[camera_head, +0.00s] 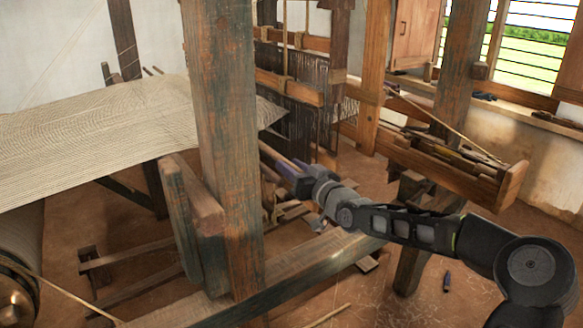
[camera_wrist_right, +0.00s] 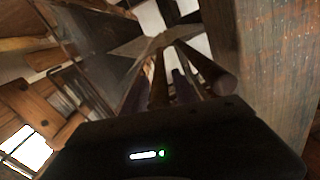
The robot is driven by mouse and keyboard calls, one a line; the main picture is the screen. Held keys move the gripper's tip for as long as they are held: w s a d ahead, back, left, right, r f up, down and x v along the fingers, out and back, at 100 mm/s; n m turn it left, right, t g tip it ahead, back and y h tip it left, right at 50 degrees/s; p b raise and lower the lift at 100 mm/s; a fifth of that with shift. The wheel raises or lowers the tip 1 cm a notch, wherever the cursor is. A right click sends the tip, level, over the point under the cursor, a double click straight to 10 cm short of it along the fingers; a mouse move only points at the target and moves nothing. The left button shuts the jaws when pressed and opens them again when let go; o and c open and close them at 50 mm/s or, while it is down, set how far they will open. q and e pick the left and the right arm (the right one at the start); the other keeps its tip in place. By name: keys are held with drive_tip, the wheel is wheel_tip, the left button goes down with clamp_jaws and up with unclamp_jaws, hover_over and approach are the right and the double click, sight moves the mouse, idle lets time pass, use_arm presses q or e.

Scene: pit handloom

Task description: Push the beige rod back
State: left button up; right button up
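A thin, light brown rod (camera_wrist_right: 158,82), which looks like the beige rod, runs away from my right wrist in the right wrist view. Two dark purplish shapes, likely my right gripper's fingers (camera_wrist_right: 160,84), lie on either side of it. Whether they touch the rod is unclear. In the head view my right gripper (camera_head: 293,178) reaches in from the right, at the near end of a brown rod (camera_head: 277,156) just right of the big post. My forearm and the post hide part of this spot. My left gripper is not in view.
A thick worn post (camera_head: 228,140) stands close left of my right gripper. Striped cloth (camera_head: 95,125) stretches behind it. A wooden beam (camera_head: 330,262) lies below my arm. A long wooden tray (camera_head: 445,165) holds sticks at right. A thicker brown rod (camera_wrist_right: 208,68) runs beside the fingers.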

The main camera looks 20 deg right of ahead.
clamp_jaws()
idle(1.1)
